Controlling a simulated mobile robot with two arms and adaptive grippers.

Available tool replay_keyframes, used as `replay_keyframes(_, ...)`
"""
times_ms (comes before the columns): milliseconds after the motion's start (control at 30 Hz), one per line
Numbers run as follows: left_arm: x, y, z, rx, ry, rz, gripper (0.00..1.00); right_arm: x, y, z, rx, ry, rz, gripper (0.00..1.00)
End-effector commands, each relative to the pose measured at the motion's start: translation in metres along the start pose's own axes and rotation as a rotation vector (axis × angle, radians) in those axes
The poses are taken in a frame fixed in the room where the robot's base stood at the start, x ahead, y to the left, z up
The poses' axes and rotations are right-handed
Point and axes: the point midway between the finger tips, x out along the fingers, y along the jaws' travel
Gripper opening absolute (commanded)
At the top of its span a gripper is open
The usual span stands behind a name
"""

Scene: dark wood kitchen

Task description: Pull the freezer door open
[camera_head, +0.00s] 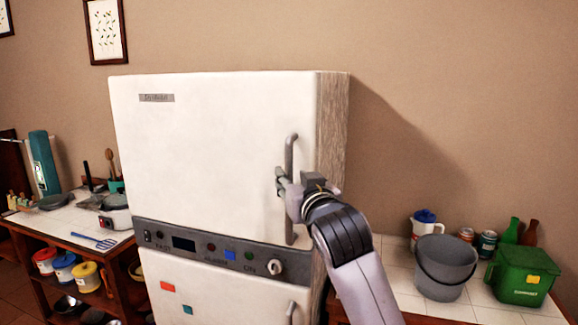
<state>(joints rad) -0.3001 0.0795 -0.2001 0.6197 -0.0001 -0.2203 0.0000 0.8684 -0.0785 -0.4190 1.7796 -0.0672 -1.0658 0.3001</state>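The freezer door (215,150) is the white upper door of a fridge-freezer, and it looks closed. Its grey vertical handle (290,155) runs along the door's right side. My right gripper (282,182) is at the middle of the handle, with its fingertips showing just left of the bar. The gripper body hides part of the handle, and I cannot tell whether the fingers are shut on it. My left gripper is not in view.
Below the door are a dark control panel (205,250) and a lower door (215,292) with its own handle. At right, a counter (400,270) holds a grey bucket (444,270) and a green bin (520,278). A kitchenware shelf (55,222) stands at left.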

Motion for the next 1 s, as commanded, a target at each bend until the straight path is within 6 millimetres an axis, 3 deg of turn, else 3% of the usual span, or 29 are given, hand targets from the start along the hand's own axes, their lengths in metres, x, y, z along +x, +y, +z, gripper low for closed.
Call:
replay_keyframes(233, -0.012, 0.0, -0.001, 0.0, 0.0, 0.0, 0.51, 0.03, 0.0, -0.001, 0.0, -0.001, 0.0, 0.35)
replay_keyframes(633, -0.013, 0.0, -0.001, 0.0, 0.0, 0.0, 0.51, 0.036, 0.0, 0.0, 0.0, 0.0, 0.0, 0.35)
replay_keyframes(1000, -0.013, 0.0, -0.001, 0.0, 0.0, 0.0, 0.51, 0.036, 0.0, 0.0, 0.0, 0.0, 0.0, 0.11)
